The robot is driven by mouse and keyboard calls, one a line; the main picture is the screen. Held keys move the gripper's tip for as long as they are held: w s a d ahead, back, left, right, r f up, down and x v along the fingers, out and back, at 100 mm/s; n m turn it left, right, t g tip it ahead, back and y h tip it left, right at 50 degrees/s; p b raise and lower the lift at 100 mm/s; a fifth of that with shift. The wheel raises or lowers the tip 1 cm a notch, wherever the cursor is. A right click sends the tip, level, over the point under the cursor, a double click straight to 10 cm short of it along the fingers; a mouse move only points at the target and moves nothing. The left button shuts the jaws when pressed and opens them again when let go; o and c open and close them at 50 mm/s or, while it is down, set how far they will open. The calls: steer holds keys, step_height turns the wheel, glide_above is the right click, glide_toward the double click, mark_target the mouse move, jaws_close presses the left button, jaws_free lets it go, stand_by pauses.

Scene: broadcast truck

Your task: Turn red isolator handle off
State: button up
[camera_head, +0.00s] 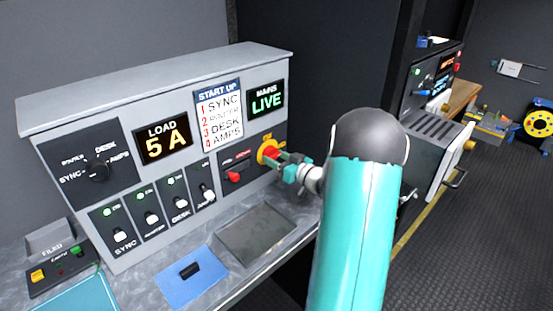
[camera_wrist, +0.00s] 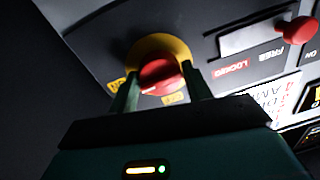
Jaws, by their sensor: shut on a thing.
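The red isolator handle (camera_head: 268,153) sits on a round yellow plate (camera_head: 262,145) at the right end of the grey control panel. In the wrist view the red handle (camera_wrist: 161,76) lies between the two fingers, in front of the yellow plate (camera_wrist: 166,45). My gripper (camera_head: 283,163) is shut on the handle; the wrist view shows its fingers (camera_wrist: 160,88) on either side of it. The mains display (camera_head: 266,101) reads LIVE in green.
Left of the handle is a small red slider knob (camera_head: 233,177) by a FREE/LOCKED label. Several switches with green lamps line the panel. A grey tray (camera_head: 256,235) and blue mat (camera_head: 190,277) lie on the counter below.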

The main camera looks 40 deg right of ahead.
steer(key=n, duration=0.4)
steer(key=shift+d, duration=0.15)
steer(key=n, duration=0.8)
steer(key=shift+d+r+n+g+h, duration=0.1)
steer(key=shift+r+n+g+h, duration=0.1)
steer(key=shift+n+g+h, duration=0.2)
steer(key=shift+s+r+n+h, duration=0.1)
steer(key=shift+n+h, duration=0.2)
steer(key=shift+n, duration=1.6)
steer(key=o, duration=0.9)
steer(key=shift+r, duration=0.1)
steer(key=shift+o, duration=0.2)
steer(key=s, duration=1.3)
steer(key=shift+s+r, duration=0.3)
